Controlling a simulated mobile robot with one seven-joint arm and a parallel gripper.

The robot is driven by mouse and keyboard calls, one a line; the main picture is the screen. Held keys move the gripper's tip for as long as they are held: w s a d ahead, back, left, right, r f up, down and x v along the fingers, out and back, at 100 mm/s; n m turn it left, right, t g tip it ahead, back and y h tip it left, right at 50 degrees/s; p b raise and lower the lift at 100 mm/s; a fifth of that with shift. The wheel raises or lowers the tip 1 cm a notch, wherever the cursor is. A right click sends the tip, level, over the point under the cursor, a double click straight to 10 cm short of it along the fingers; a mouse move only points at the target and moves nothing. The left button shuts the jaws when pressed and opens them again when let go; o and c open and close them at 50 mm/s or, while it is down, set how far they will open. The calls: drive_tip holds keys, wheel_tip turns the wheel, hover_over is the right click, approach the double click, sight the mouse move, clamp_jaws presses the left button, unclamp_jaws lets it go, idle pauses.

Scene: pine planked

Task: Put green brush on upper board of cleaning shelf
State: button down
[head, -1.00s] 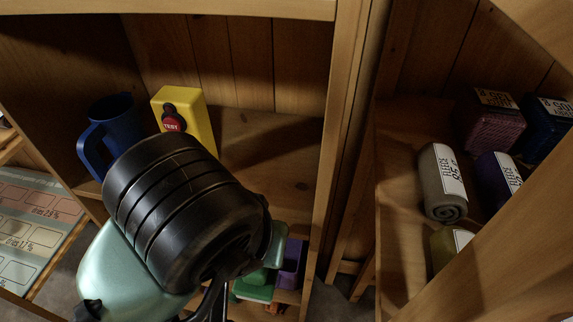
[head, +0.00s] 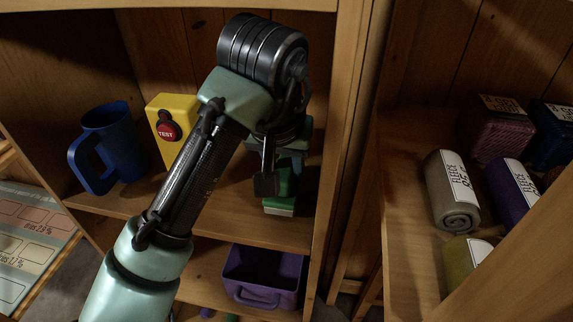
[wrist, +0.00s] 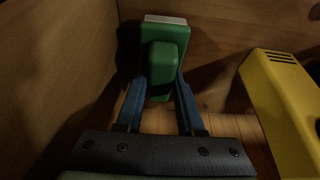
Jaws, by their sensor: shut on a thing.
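The green brush (head: 283,181) is held in my gripper (head: 268,182), inside the right part of the upper compartment, over the upper board (head: 225,212) of the shelf. Its pale bristle side is at the bottom in the head view. Whether it touches the board cannot be told. In the wrist view the green brush (wrist: 164,58) sits between the two blue fingers of my gripper (wrist: 162,88), with its white edge facing away. My arm hides part of the board and the brush's upper part in the head view.
A blue mug (head: 118,150) and a yellow box with a red test button (head: 160,112) stand on the upper board to the left. The shelf's side post (head: 338,130) is close at right. A purple bin (head: 265,277) sits on the board below. Rolled fleeces (head: 452,200) lie in the right-hand shelf.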

drive_tip(key=shift+w+d+f, duration=0.1)
drive_tip(key=shift+w, duration=0.45)
drive_tip(key=shift+w+f+p, duration=0.2)
drive_tip(key=shift+f+p, duration=0.15)
drive_tip(key=shift+f, duration=0.1)
drive_tip(key=shift+f, duration=0.1)
drive_tip(key=shift+f, duration=0.15)
drive_tip(key=c, duration=0.5)
unclamp_jaws()
drive_tip(key=shift+f+b, duration=0.1)
drive_tip(key=shift+b, duration=0.45)
